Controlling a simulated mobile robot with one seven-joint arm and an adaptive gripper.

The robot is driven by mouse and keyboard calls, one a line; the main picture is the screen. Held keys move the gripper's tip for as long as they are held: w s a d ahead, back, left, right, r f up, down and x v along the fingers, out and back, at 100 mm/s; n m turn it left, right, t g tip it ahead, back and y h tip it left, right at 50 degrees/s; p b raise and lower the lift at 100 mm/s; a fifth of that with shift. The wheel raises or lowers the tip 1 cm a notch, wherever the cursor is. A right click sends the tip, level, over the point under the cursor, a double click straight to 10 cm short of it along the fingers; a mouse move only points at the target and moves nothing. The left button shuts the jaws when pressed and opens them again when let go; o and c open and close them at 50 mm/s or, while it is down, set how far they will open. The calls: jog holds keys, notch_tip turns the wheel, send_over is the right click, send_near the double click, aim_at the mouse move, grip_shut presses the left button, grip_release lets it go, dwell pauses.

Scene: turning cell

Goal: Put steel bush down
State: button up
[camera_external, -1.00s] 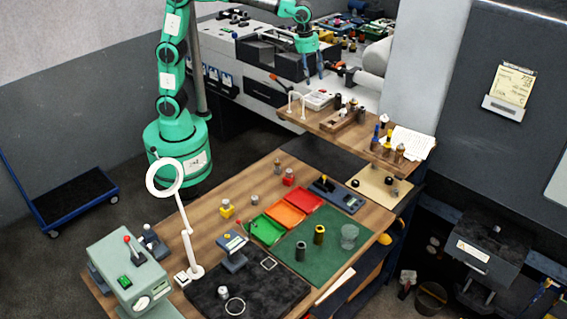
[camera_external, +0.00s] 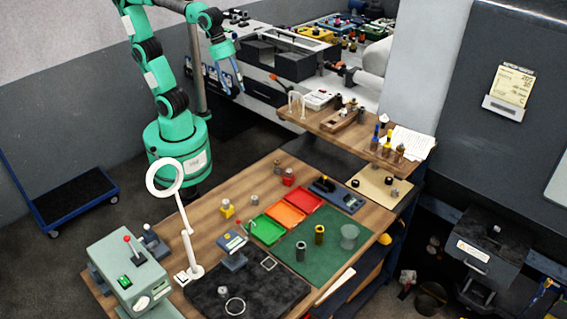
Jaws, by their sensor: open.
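My gripper (camera_external: 233,86) is open, with nothing visible between its fingers. It hangs in the air at the upper left of the middle, in front of the grey machine and well above the wooden bench. Several small metal pieces could be the steel bush, and I cannot tell which it is. A dark grey cylinder (camera_external: 300,251) stands upright on the green mat (camera_external: 322,268). A small silver piece (camera_external: 223,291) is on the black mat (camera_external: 262,296). Two more small grey pieces stand on the bench, one nearer (camera_external: 254,199) and one farther back (camera_external: 277,167).
A brass-coloured cylinder (camera_external: 319,234) and a clear cup (camera_external: 349,237) stand on the green mat. Green, orange and red trays (camera_external: 266,229) lie behind it. A white ring lamp (camera_external: 187,243) rises at the bench's left. A raised wooden shelf (camera_external: 350,143) holds several parts.

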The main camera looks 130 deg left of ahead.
jog(key=s+d+f+m+t+h, duration=0.1)
jog(key=s+d+f+m, duration=0.4)
jog(key=s+d, duration=0.3)
jog(key=s, duration=0.2)
jog(key=shift+s+d+f, duration=0.25)
jog(key=shift+s+f, duration=0.05)
jog(key=shift+f, duration=0.05)
notch_tip(320, 180, down, 15)
jog(key=b, duration=1.5)
